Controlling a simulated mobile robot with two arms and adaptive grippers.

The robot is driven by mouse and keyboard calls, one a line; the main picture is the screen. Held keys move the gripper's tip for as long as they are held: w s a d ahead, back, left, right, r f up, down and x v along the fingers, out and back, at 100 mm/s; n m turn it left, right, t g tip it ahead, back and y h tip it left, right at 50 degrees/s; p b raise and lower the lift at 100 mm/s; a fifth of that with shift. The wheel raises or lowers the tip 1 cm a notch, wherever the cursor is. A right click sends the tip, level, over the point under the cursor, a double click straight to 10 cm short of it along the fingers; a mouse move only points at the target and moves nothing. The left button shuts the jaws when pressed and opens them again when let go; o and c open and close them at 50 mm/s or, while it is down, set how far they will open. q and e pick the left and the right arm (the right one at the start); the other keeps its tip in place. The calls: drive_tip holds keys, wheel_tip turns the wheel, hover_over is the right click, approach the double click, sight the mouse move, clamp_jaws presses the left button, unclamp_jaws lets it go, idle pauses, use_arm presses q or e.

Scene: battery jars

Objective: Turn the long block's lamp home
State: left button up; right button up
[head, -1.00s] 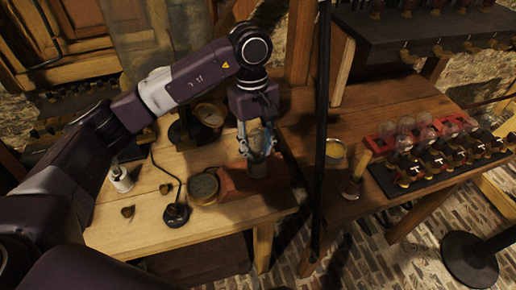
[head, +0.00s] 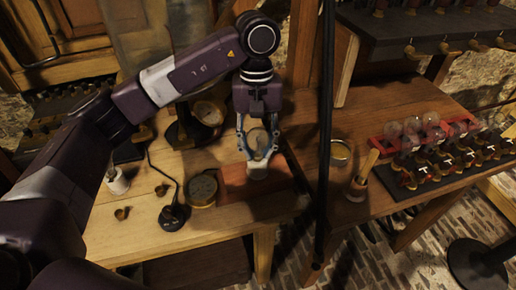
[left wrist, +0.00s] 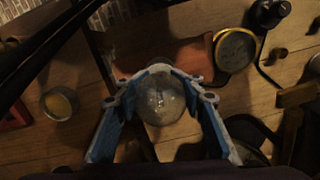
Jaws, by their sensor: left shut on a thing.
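My left gripper (head: 258,150) points down over the left bench, its blue fingers closed on a clear glass lamp (head: 259,140). In the left wrist view the round lamp (left wrist: 160,98) sits between the two fingertips (left wrist: 162,84). A long reddish-brown block (head: 238,175) lies on the bench directly under the gripper; it also shows in the left wrist view (left wrist: 190,55). A pale round part (head: 257,172) is at the lamp's lower end, over the block. The fingers and lamp hide how the lamp meets the block. My right gripper is not in view.
A round brass-rimmed dial (head: 202,189) lies just left of the block. A black knob with a cable (head: 173,216) stands further left. A dark upright pole (head: 326,120) stands right of the gripper. A red rack (head: 380,144) with several glass globes is on the right bench.

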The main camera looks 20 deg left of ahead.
use_arm(q)
drive_tip(key=o, duration=1.5)
